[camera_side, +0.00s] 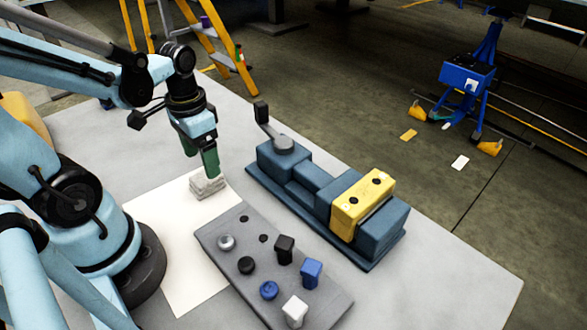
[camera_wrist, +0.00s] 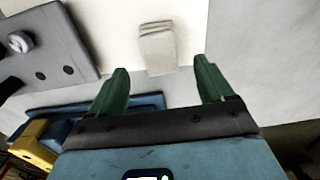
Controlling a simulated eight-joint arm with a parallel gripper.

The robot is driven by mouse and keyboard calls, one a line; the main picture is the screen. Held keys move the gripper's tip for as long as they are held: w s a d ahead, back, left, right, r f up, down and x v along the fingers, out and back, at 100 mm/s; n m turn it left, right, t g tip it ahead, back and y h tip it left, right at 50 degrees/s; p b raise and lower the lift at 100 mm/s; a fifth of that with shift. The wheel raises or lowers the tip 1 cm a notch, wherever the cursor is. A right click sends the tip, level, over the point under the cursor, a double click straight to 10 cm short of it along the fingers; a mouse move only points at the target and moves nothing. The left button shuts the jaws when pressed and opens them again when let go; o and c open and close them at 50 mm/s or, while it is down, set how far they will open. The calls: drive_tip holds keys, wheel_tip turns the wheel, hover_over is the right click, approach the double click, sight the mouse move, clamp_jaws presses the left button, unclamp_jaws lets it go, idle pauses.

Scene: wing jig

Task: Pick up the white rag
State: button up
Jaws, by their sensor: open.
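The white rag (camera_side: 208,184) is a small folded, layered pad lying on a white sheet (camera_side: 180,240) on the table. It also shows in the wrist view (camera_wrist: 157,48), ahead of the fingertips and between their lines. My gripper (camera_side: 205,165) has green fingers and is just above the rag's far side in the side view. In the wrist view my gripper (camera_wrist: 160,75) is open, with nothing between its fingers. I cannot tell whether a fingertip touches the rag.
A grey board (camera_side: 275,270) with several knobs and blocks lies right of the sheet. A blue fixture (camera_side: 310,190) with a yellow block (camera_side: 360,205) stands behind it. A yellow ladder (camera_side: 225,50) stands beyond the table. The sheet's near part is clear.

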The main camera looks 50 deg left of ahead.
sight(205, 177)
drive_tip(key=shift+s+f, duration=0.15)
drive_tip(key=shift+f, duration=2.9)
drive_tip(key=c, duration=1)
drive_tip(key=shift+c, duration=0.2)
drive_tip(key=shift+r, duration=0.2)
drive_tip(key=shift+r, duration=0.8)
wheel_tip(205, 177, up, 2)
drive_tip(key=s+d+r, duration=0.2)
drive_tip(key=d+r, duration=0.5)
drive_tip(key=d, duration=0.4)
drive_tip(key=shift+s+d, duration=0.2)
drive_tip(key=shift+s, duration=0.15)
